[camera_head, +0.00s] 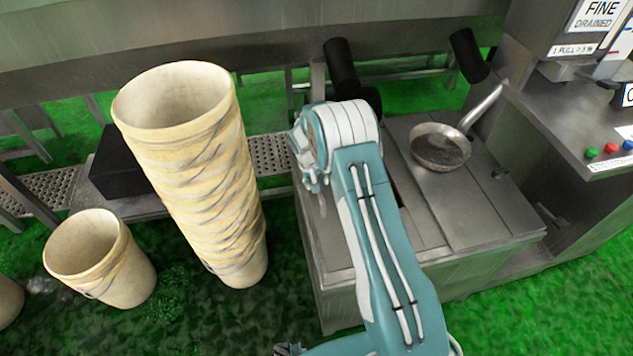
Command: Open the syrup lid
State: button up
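A low steel box (345,298) stands in the middle, with flat metal panels on top. A dark gap shows beside my arm, left of this panel. My teal and white arm reaches up over the left part of the box and hides much of it. What looks like my gripper (312,177) is at the arm's far end, left of the lid and apart from its knob. Its fingers are too small and hidden to judge.
A round metal pan with a long handle (440,148) rests on the right panel. A tall stack of cream buckets (205,170) stands left of my arm, with a single bucket (105,265) farther left. A machine with coloured buttons (592,152) borders the right.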

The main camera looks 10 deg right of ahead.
grip_shut()
send_over(400, 180)
dwell(0.5)
jog(key=shift+f, duration=0.1)
grip_release()
